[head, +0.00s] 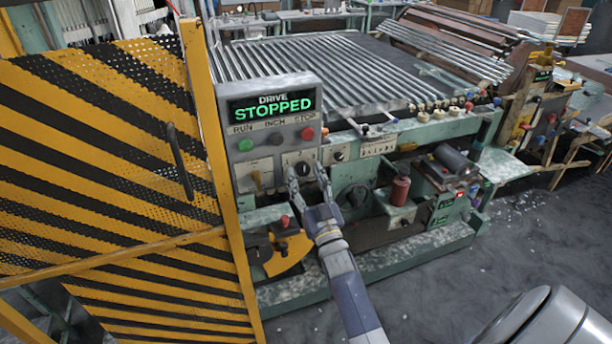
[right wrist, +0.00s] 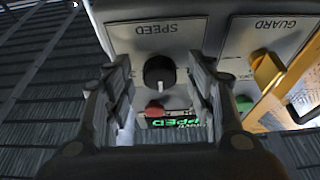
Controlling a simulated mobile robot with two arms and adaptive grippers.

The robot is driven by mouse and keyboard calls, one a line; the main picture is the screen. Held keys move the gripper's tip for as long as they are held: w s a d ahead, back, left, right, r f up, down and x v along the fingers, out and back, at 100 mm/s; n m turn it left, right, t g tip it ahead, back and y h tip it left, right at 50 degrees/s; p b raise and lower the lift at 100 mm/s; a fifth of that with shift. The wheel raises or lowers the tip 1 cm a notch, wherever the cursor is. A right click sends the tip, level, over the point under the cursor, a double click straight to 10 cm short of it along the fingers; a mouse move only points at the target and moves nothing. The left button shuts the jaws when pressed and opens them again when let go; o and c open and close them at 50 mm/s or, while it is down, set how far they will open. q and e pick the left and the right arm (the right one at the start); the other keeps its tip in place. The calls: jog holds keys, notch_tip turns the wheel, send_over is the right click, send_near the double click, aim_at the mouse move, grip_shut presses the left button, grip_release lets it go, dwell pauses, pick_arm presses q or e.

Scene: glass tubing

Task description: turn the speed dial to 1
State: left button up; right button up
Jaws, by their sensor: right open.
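The speed dial (head: 302,168) is a dark round knob on a pale plate low on the grey control box (head: 285,88). In the right wrist view the dial (right wrist: 159,72) shows below the upside-down word SPEED, with a white pointer mark towards the picture's bottom. I cannot read any scale numbers. My right gripper (head: 307,178) is open in front of the dial. In the right wrist view its fingers (right wrist: 160,90) stand on either side of the dial with visible gaps, and nothing is between them in grip. My left gripper is not in view.
The display (head: 272,105) reads DRIVE STOPPED. Below it are green RUN (head: 246,145), dark INCH (head: 275,139) and red STOP (head: 307,133) buttons. A yellow GUARD switch (right wrist: 266,70) sits beside the speed plate. A striped yellow guard gate (head: 110,130) stands close at left.

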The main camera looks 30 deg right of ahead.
jog(key=shift+c, duration=0.6)
jog(key=c, duration=1)
jog(key=shift+o, duration=0.2)
jog(key=shift+n, duration=0.3)
jog(key=n+y, duration=0.2)
jog(key=n, duration=0.1)
jog(key=shift+d+n, duration=0.15)
jog(key=shift+n, duration=0.25)
jog(key=n+y, duration=0.2)
jog(key=n, duration=0.2)
jog(key=shift+d+r, duration=0.1)
jog(key=shift+d, duration=0.05)
jog(key=n+y, duration=0.1)
jog(key=n, duration=0.1)
jog(key=n+g+y+p, duration=0.1)
jog(key=n, duration=0.2)
jog(key=shift+s+d+r, duration=0.1)
jog(key=shift+d+r, duration=0.05)
jog(key=shift+n+g+y+p, duration=0.4)
jog(key=shift+n+y+p, duration=0.15)
jog(key=shift+n, duration=0.95)
